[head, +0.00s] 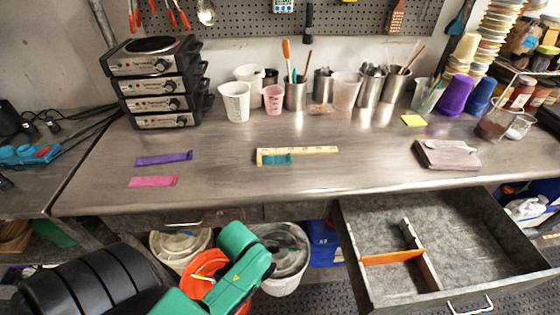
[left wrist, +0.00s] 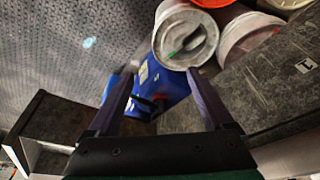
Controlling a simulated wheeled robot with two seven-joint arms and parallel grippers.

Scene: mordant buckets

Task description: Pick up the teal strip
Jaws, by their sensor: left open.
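The teal strip (head: 277,159) lies flat on the steel bench, close along the front edge of a yellow wooden ruler (head: 310,151). I cannot tell whether they touch. A purple strip (head: 163,159) and a pink strip (head: 152,181) lie farther left on the bench. An orange strip (head: 392,258) lies across the divider in the open drawer. My left arm is low in front of the bench in the head view, its gripper not clearly visible there. In the left wrist view my left gripper (left wrist: 160,72) is open and empty, pointing toward buckets and the floor. My right gripper is not in view.
The open drawer (head: 480,286) juts out at the front right. Lidded buckets (head: 180,245) stand below the bench edge. Stacked hotplates (head: 152,105), cups (head: 235,101) and tool holders line the back. A wrapped block (head: 447,155) sits at right. Bench around the strips is mostly clear.

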